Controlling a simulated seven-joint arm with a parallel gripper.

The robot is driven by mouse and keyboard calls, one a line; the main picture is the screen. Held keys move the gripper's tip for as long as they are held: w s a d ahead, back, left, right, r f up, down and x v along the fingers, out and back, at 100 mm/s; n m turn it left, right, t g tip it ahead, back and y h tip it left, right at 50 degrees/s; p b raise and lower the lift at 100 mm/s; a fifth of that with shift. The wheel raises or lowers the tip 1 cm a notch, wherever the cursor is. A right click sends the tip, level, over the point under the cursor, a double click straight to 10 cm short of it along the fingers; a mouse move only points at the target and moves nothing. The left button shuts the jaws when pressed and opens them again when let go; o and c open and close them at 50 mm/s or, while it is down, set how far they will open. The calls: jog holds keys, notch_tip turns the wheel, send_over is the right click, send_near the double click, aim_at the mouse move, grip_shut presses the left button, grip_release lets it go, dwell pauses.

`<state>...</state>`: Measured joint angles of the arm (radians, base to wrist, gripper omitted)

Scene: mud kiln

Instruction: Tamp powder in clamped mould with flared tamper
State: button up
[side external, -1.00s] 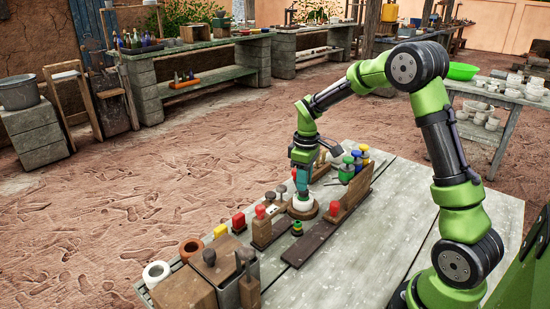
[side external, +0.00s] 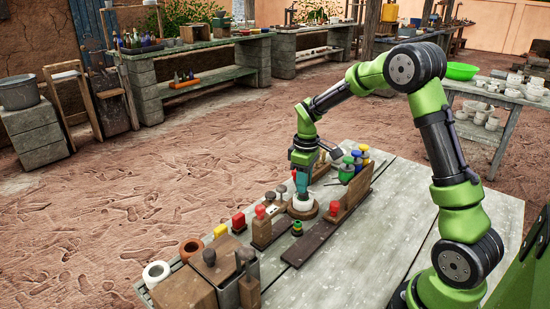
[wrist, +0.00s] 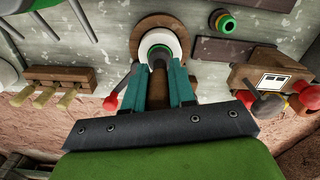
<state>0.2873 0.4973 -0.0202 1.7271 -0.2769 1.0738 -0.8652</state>
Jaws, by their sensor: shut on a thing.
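The mould (side external: 302,207) is a white ring on a round brown wooden base on the grey table. It also shows in the wrist view (wrist: 175,46) at top centre. My gripper (wrist: 158,84), with teal fingers, is shut on the tamper (wrist: 157,92), whose brown shaft shows between the fingers. The gripper (side external: 301,188) is directly over the mould in the side view. The tamper's lower end, dark with a greenish ring, is at the mould's opening in the wrist view. Its exact depth in the mould and the powder are hidden.
A small green and yellow ringed piece (side external: 297,228) stands close in front of the mould. A wooden rack with a red-knobbed tool (side external: 335,209) is to the right, and a red-topped block (side external: 261,228) to the left. The table's right side (side external: 400,225) is clear.

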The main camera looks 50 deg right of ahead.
jog(key=shift+f, duration=0.5)
dwell(0.5)
jog(key=shift+r, duration=3.6)
